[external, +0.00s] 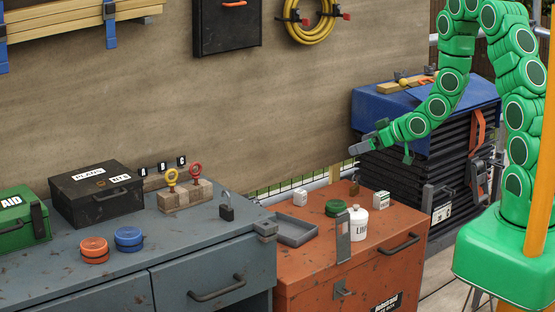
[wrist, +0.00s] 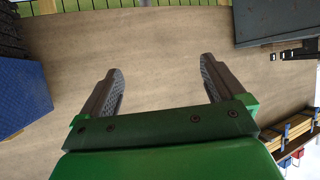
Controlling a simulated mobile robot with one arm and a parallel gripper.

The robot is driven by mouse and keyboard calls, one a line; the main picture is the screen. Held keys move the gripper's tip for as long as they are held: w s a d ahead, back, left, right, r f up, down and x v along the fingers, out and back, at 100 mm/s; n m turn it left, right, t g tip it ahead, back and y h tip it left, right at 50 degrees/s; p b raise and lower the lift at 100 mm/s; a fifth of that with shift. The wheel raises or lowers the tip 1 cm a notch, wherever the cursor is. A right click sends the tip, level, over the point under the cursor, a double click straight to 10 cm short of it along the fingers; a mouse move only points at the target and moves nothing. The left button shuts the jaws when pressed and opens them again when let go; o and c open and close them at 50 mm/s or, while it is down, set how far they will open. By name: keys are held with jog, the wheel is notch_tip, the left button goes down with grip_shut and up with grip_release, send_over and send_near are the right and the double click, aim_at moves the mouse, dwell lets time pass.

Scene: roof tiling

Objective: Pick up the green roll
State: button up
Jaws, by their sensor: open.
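The green roll (external: 335,208) is a short round roll lying flat on top of the orange-red cabinet, beside a white bottle (external: 358,223). My gripper (external: 359,148) is up and behind it, near the blue-topped stack, well apart from the roll. In the wrist view my gripper (wrist: 160,82) shows its two grey fingers wide apart with nothing between them.
Blue and orange rolls (external: 128,239) lie on the grey cabinet. An orange pole (external: 541,150) stands at the right.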

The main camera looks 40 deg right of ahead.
send_near(339, 204)
jog(key=shift+w+a+f, duration=0.45)
jog(key=shift+w+f, duration=0.1)
jog(key=shift+x, duration=3.9)
jog(key=shift+w+d+r, duration=0.15)
jog(key=shift+w, duration=0.05)
jog(key=c, duration=1.2)
